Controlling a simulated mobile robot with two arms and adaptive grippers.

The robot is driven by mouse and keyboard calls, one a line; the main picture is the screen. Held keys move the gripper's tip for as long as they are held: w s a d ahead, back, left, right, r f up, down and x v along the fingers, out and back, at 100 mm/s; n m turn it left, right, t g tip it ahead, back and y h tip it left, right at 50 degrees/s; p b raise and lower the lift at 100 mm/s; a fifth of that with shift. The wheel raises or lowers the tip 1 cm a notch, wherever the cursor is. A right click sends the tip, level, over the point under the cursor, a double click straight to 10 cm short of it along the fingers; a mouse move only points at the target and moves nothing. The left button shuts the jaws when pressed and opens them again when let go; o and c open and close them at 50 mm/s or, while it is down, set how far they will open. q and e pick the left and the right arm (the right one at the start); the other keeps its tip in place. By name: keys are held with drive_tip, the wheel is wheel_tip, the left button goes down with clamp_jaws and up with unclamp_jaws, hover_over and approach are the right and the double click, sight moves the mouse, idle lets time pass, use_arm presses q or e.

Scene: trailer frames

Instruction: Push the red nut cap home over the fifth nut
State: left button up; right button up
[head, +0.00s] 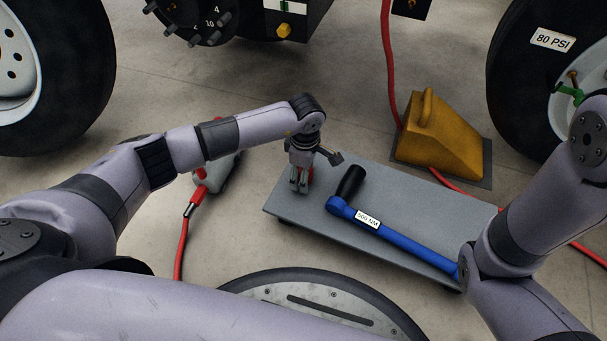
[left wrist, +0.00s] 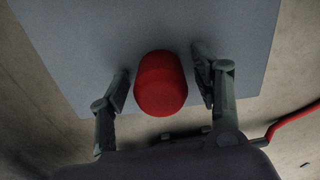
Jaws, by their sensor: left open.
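The red nut cap (left wrist: 161,84) stands on the grey board, between the two fingers of my left gripper (left wrist: 163,64). A gap shows on each side of it in the left wrist view. In the head view my left gripper (head: 299,184) points down over the left end of the board, and a bit of red shows at its fingers. It is open. A dark hub (head: 195,18) with several studs or nuts and the numbers 4 and 10 is at the top left; I cannot tell which is the fifth nut. My right gripper is out of view.
The grey board (head: 290,208) also carries a blue torque wrench (head: 405,240) with a black handle. A yellow wheel chock (head: 440,140) stands behind it. Red hoses (head: 184,235) cross the floor. Large tyres (head: 535,85) stand at both sides.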

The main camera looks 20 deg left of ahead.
use_arm(q)
drive_tip(key=shift+c, duration=0.3)
drive_tip(key=c, duration=0.9)
drive_tip(key=shift+r, duration=0.15)
